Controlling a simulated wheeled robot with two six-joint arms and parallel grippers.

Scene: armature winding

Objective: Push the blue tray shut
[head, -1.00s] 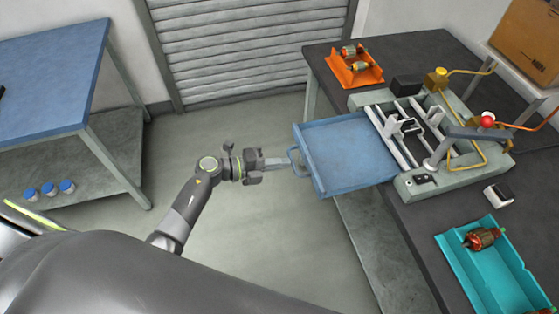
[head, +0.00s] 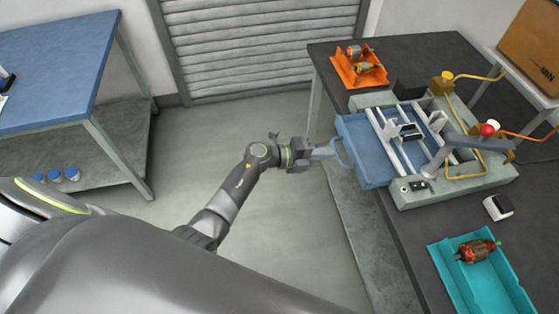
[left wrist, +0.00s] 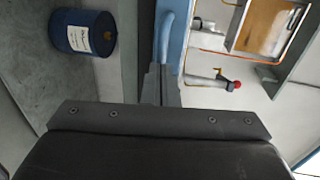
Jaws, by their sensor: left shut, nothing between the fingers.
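The blue tray (head: 362,150) sticks out from the left side of the winding machine (head: 450,165), partly slid in under its rails. Its looped handle (head: 342,152) faces left. My left gripper (head: 325,152) is shut and empty, with its fingertips at the handle. In the left wrist view the shut fingers (left wrist: 160,85) are at the light-blue handle (left wrist: 165,40), with the tray's blue edge (left wrist: 178,40) beside it. I cannot tell whether they touch. My right gripper is in no view.
On the dark bench stand an orange tray (head: 350,75) with armatures and a teal tray (head: 455,272) with one armature. A white-and-black block (head: 498,207) lies near the machine. A blue table (head: 60,65) is at left. The floor (head: 270,230) between is clear.

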